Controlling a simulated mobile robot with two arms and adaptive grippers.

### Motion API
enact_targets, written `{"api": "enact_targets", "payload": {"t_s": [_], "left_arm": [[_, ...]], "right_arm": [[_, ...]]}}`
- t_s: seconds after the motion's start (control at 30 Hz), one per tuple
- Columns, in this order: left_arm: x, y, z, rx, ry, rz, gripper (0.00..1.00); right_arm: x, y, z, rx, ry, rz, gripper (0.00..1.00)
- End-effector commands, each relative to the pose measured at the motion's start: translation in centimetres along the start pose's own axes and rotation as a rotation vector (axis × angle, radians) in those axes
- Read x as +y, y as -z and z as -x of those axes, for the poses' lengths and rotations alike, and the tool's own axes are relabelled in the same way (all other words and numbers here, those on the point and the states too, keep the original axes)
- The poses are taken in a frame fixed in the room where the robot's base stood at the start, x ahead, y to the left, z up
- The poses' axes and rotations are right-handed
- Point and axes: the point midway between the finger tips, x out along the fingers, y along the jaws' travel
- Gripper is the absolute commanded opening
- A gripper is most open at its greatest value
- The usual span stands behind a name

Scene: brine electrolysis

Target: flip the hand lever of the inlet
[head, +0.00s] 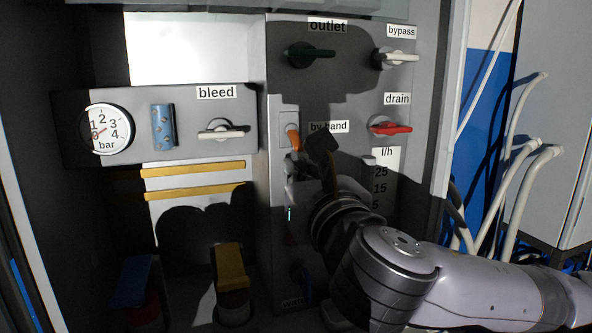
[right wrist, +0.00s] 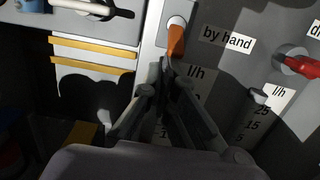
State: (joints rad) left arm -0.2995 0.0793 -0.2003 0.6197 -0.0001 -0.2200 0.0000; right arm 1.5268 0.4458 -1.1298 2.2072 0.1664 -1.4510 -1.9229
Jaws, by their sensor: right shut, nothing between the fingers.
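An orange hand lever (head: 293,138) sits on a pale plate beside the "by hand" label on the grey panel. It points downward. It also shows in the right wrist view (right wrist: 176,42), near the top. No label reading "inlet" is legible. My right gripper (head: 292,163) is shut and empty, its fingertips just below the lever's lower end. In the right wrist view the fingertips (right wrist: 167,66) come together right under the orange lever; I cannot tell whether they touch it. My left gripper is not in view.
Nearby are the green outlet lever (head: 311,55), white bypass lever (head: 398,57), red drain lever (head: 390,127) and white bleed lever (head: 222,133). A pressure gauge (head: 107,129) is at left. My right arm covers the lower panel. Pale hoses (head: 522,165) hang at right.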

Motion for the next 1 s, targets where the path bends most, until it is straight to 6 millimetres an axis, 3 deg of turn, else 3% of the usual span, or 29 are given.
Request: {"api": "enact_targets", "payload": {"t_s": [0.37,0.8,1.0], "left_arm": [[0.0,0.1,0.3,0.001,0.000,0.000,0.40],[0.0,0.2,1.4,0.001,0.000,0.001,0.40],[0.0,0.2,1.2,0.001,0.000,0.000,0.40]], "right_arm": [[0.0,-0.7,0.1,-0.002,0.000,0.000,0.00],[0.0,-3.1,0.9,-0.002,0.001,0.001,0.00],[0.0,-2.9,0.8,0.000,0.000,0.000,0.00]]}}
